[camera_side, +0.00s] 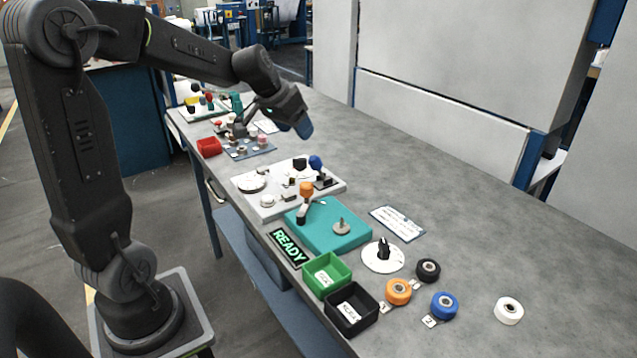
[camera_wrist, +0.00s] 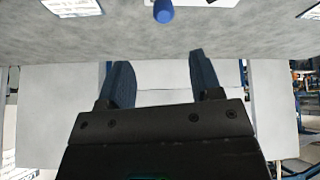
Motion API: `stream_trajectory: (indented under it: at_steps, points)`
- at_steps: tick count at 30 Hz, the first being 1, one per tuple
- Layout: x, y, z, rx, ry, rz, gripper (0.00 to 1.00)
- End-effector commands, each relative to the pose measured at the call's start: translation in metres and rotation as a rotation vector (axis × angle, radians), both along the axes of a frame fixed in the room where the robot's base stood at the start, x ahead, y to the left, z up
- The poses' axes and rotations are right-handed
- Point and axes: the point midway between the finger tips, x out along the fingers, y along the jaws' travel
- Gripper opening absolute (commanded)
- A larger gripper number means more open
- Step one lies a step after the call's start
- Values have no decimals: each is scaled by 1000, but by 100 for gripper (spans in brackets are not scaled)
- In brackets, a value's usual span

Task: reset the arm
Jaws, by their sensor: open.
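My gripper (camera_side: 303,127) is raised above the far half of the grey table in the side view, with blue fingertips pointing down. In the wrist view my gripper (camera_wrist: 160,80) shows its two fingers apart with nothing between them. It touches nothing that I can see. A blue knob (camera_wrist: 163,12) appears beyond the fingers at the top of the wrist view.
On the grey table (camera_side: 450,195), a green bin (camera_side: 340,268) and a black bin (camera_side: 365,300) stand at the near edge. Black, orange (camera_side: 398,291), blue (camera_side: 444,305) and white (camera_side: 508,310) spools lie at right. A red bin (camera_side: 209,147) is farther back. The table's right side is mostly clear.

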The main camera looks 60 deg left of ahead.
Motion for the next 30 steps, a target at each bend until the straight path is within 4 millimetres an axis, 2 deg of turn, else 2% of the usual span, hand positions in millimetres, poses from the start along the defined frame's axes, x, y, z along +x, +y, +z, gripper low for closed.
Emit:
stream_trajectory:
  at_steps: [2,5,9,13,15,18,21,30]
  points:
    - [-7,-20,7,2,1,-22,59]
    - [-28,-60,17,6,6,-61,59]
    - [-79,-125,27,17,20,-121,59]
    - [-130,-165,24,33,29,-160,59]
    - [-153,-178,20,42,32,-172,59]
    - [-178,-188,13,52,32,-182,59]
    - [-192,-192,9,57,32,-184,59]
    - [-197,-194,7,59,33,-183,59]
